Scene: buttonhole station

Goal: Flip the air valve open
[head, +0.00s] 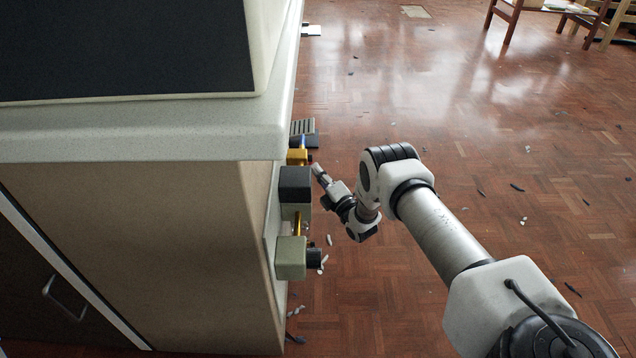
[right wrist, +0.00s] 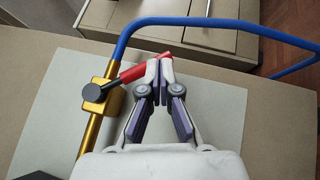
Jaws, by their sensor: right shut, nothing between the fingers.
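The air valve has a brass body (right wrist: 101,97) with a dark round knob and a red-sleeved lever (right wrist: 133,73). The lever sticks out sideways, at a wide angle to the brass pipe. In the head view the brass body (head: 297,157) shows on the cabinet's side; the lever is hard to make out there. My right gripper (right wrist: 160,57) is shut and empty, its tips over the outer end of the lever; I cannot tell whether they touch it. In the head view my right gripper (head: 318,170) is beside the valve. My left gripper is not in view.
A blue hose (right wrist: 190,21) arches from the valve past the fingertips. Below the valve, a dark box (head: 295,184) and a pale green box (head: 290,259) jut from the cabinet (head: 150,250). The worktop edge (head: 200,145) overhangs above. Open floor (head: 480,130) lies to the right.

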